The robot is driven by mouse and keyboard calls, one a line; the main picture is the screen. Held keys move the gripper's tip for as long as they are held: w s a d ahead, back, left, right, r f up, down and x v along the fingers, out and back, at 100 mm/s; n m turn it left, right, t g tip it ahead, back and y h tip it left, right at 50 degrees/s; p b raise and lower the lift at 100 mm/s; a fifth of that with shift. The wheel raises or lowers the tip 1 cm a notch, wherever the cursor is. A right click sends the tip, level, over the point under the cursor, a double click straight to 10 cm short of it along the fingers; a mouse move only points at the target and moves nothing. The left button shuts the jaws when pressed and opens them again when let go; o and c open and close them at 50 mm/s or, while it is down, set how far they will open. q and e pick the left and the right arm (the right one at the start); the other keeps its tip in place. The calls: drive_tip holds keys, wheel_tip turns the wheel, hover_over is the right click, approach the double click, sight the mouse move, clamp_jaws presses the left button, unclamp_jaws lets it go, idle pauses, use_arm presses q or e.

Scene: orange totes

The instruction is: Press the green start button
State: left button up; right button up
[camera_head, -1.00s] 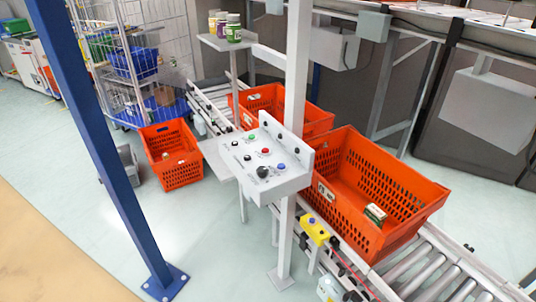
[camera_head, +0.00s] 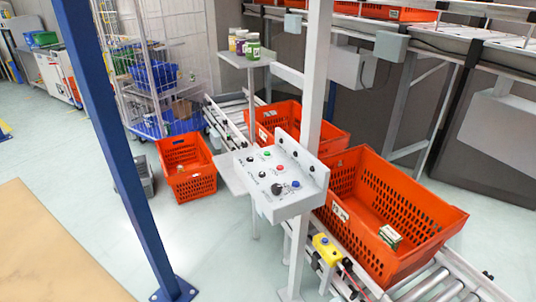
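The green button (camera_head: 267,153) is a small round knob near the back of the sloped top of a grey control panel (camera_head: 283,205). A red button (camera_head: 280,167) sits in front of it, to the right. A large black knob (camera_head: 277,188) and a blue button (camera_head: 295,184) are nearer the panel's front edge. Other small dark knobs lie around them. Nothing covers the green button. Neither of my grippers shows in this view.
A grey post (camera_head: 312,95) rises just behind the panel. A blue post (camera_head: 105,140) stands at the left. Orange totes (camera_head: 377,205) rest on the roller conveyor (camera_head: 432,289); another orange tote (camera_head: 187,168) is on the floor. Open floor lies left of the panel.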

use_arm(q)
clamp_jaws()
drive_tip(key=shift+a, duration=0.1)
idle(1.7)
